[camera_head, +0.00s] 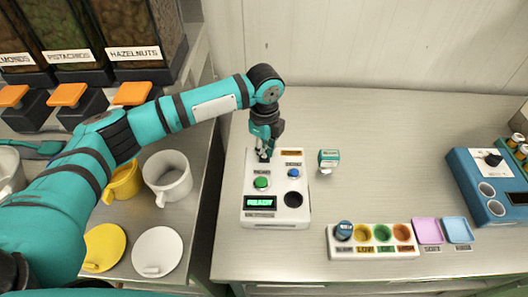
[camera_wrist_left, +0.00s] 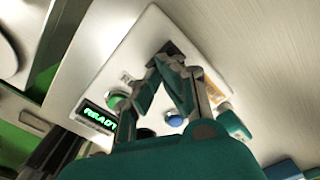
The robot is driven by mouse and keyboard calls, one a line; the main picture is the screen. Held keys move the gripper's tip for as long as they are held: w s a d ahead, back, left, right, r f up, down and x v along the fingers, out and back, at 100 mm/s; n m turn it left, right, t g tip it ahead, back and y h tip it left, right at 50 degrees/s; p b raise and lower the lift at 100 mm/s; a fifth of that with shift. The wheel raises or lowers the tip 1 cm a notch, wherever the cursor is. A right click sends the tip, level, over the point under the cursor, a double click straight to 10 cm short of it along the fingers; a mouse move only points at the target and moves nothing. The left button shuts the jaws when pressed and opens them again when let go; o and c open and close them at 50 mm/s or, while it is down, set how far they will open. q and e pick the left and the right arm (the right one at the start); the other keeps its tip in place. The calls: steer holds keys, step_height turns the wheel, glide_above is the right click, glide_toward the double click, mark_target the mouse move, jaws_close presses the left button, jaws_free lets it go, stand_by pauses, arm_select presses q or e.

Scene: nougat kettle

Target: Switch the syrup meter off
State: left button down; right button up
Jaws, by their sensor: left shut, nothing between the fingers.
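The syrup meter (camera_head: 276,215) is a white box on the counter, with a lit green display (camera_head: 260,202) reading READY. It has a green button (camera_head: 262,183), a blue button (camera_head: 293,174) and a round dark opening (camera_head: 293,199). My left gripper (camera_head: 264,156) is shut and empty, pointing down over the meter's far left part. In the left wrist view its fingertips (camera_wrist_left: 167,62) are at a small dark switch (camera_wrist_left: 172,48) on the panel. I cannot tell whether they touch, and the fingers partly hide the switch. My right gripper is not in view.
A small teal-and-white item (camera_head: 328,159) stands right of the meter. A white strip with coloured wells (camera_head: 375,252), pink and blue trays (camera_head: 427,230) and a blue device (camera_head: 484,195) are further right. Mugs (camera_head: 167,178) and lids stand left. The counter behind is clear.

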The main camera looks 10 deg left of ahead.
arm_select(q)
steer(key=shift+s+f, duration=0.1)
steer(key=shift+f, duration=0.45)
step_height(320, 180, up, 2)
steer(key=shift+p, duration=1.1)
step_height(320, 180, up, 5)
steer(key=p, duration=0.5)
steer(key=shift+r, duration=0.15)
